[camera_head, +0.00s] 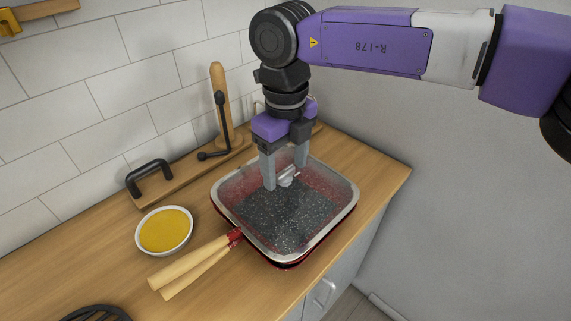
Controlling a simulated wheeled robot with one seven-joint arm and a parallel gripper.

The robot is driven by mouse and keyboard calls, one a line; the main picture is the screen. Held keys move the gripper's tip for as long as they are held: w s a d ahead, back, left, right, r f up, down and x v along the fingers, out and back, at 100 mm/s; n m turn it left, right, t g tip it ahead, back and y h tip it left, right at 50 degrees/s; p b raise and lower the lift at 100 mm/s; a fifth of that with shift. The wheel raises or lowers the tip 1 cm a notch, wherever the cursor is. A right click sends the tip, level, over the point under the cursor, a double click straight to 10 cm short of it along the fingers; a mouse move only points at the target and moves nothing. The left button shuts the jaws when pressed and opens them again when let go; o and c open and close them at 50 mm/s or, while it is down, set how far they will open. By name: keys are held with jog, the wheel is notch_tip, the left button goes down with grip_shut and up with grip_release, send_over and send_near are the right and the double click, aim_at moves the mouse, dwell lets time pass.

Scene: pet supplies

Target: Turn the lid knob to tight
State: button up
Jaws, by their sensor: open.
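A square red pan (286,265) with a dark speckled inside sits on the wooden counter. What looks like a see-through lid (338,217) with a pale metal rim covers it. A small silvery lid knob (289,180) shows near the far middle of the lid. My gripper (285,177) points down over it, open, with one grey finger on each side of the knob. I cannot tell whether the fingers touch it. The knob is partly hidden by the fingers, and no tightness marking is readable.
Two pale wooden handles (189,268) reach from the pan toward the front left. A white bowl of yellow contents (164,231) stands left of the pan. Behind are a wooden board with a black handle (148,175) and a wooden post (218,85) by the tiled wall.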

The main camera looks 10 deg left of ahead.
aim_at(286, 171)
notch_tip(286, 171, up, 8)
jog(key=shift+f+b, duration=0.1)
jog(key=shift+b, duration=0.3)
